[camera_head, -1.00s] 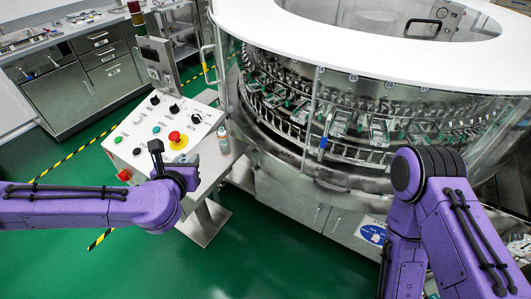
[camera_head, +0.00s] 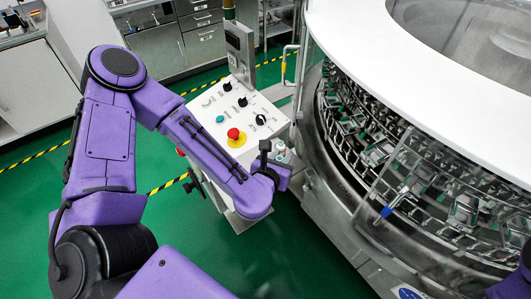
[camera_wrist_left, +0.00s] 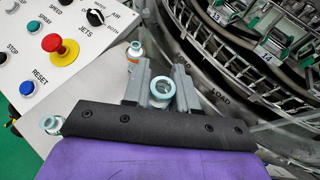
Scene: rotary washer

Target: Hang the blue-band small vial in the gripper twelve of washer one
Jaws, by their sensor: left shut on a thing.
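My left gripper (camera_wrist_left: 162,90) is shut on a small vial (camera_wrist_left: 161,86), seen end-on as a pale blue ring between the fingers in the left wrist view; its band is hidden. In the head view, my left gripper (camera_head: 270,165) is beside the control panel, just short of the washer. The washer (camera_head: 400,70) stands at the right, with rows of metal grippers (camera_head: 362,140) inside. In the wrist view, number plates 13 (camera_wrist_left: 215,15) and 14 (camera_wrist_left: 267,56) show; I cannot make out a plate for twelve. My right gripper is out of view.
Another vial with an orange band (camera_wrist_left: 135,51) stands beyond my fingers, and one more (camera_wrist_left: 52,124) is at the left. The control panel (camera_head: 232,112) has a red stop button. A clear panel with a blue handle (camera_head: 400,198) covers part of the washer front.

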